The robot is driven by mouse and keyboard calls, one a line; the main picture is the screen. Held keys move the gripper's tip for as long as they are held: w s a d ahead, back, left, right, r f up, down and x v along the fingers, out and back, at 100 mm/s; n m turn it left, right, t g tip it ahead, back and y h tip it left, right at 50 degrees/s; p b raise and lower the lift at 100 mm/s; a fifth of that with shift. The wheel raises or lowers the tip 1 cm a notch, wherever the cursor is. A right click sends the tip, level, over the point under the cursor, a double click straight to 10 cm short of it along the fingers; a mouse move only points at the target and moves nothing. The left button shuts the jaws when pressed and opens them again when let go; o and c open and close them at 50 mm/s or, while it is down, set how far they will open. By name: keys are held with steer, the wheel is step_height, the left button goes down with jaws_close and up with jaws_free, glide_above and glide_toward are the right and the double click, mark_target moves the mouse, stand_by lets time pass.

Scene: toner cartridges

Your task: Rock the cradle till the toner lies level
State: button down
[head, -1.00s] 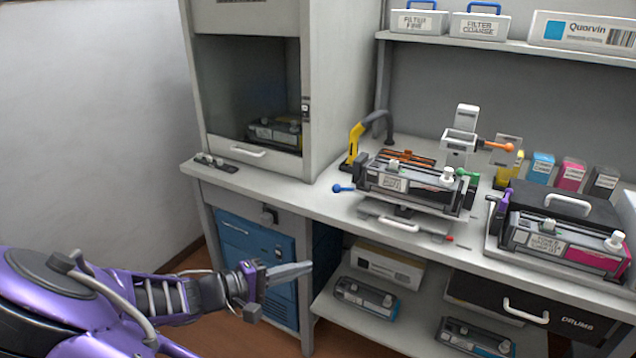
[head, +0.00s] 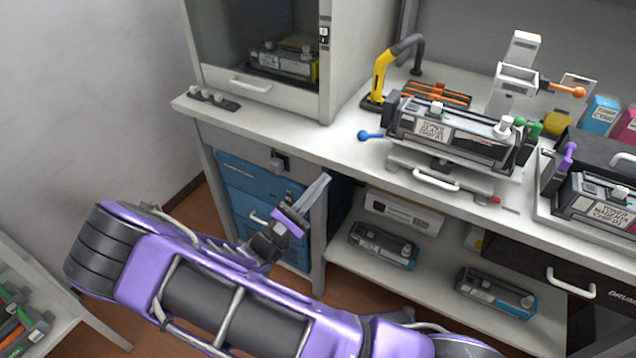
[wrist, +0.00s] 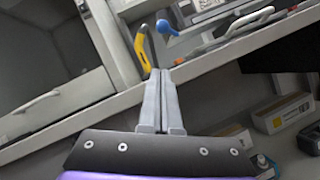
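The cradle (head: 440,163) stands on the bench in the head view and holds a grey and black toner cartridge (head: 465,135). The cartridge's long side slopes down to the right in this slanted view; I cannot tell whether the toner inside is level. A blue ball lever (head: 371,135) sticks out at the cradle's left end and shows in the wrist view (wrist: 166,28). A green knob (head: 528,128) is at its right end. My gripper (head: 322,180) is below and in front of the bench edge, left of the cradle, apart from it. Its fingers (wrist: 160,75) lie together, empty.
A yellow hooked arm (head: 381,78) rises behind the blue lever. A glass-fronted cabinet (head: 262,95) stands at the left. Another cartridge (head: 600,205) lies in a tray at the right. A low shelf (head: 390,270) holds cartridges. A side table (head: 60,310) is at lower left.

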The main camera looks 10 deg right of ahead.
mark_target(337, 165)
steer(key=x, duration=0.6)
steer(key=d+r, duration=0.2)
steer(key=r, duration=0.1)
steer(key=shift+d+r, duration=0.2)
steer(key=shift+d, duration=0.05)
step_height(337, 165, up, 4)
steer(key=m+g+p, duration=0.1)
steer(key=m+p, duration=0.2)
steer(key=shift+d+f+g+p, duration=0.1)
steer(key=shift+g+p, duration=0.2)
steer(key=shift+p, duration=0.05)
